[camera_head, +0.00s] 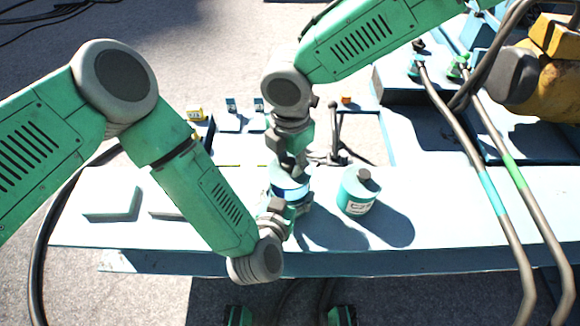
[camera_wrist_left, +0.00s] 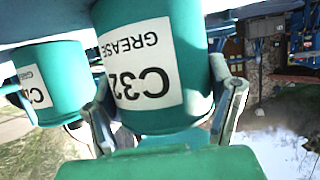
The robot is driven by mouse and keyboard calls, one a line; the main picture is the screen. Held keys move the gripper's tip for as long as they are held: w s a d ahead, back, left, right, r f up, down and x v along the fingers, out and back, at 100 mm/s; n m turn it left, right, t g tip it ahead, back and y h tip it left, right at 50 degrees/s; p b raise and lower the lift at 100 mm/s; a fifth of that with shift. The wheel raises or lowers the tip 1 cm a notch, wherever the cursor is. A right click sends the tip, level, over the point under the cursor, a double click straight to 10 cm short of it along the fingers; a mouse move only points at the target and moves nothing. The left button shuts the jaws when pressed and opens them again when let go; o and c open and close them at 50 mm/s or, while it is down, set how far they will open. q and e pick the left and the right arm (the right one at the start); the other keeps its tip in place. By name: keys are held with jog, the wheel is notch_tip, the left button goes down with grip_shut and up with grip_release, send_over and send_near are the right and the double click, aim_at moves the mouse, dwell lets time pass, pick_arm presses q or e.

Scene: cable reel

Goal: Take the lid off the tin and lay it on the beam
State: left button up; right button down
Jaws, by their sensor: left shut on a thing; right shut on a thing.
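The tin (camera_head: 297,208) stands on the long pale blue beam (camera_head: 455,205), partly hidden by my grippers. My left gripper (camera_head: 283,208) is shut around its side. In the left wrist view, the teal tin (camera_wrist_left: 180,60) sits between the fingers (camera_wrist_left: 165,100), its "C32 GREASE" label upside down. My right gripper (camera_head: 291,168) comes from above and is shut at the tin's blue lid (camera_head: 289,185). The fingers hide the lid's middle. I cannot tell whether lid and tin still touch.
A second teal tin (camera_head: 357,193) with a grey knob stands just right, also in the left wrist view (camera_wrist_left: 55,75). A flat pale green block (camera_head: 111,203) lies at left. Cables (camera_head: 500,190) cross the right side. The beam between the second tin and cables is clear.

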pick_arm(q)
jog(key=o, duration=1.8)
jog(key=shift+c, duration=0.2)
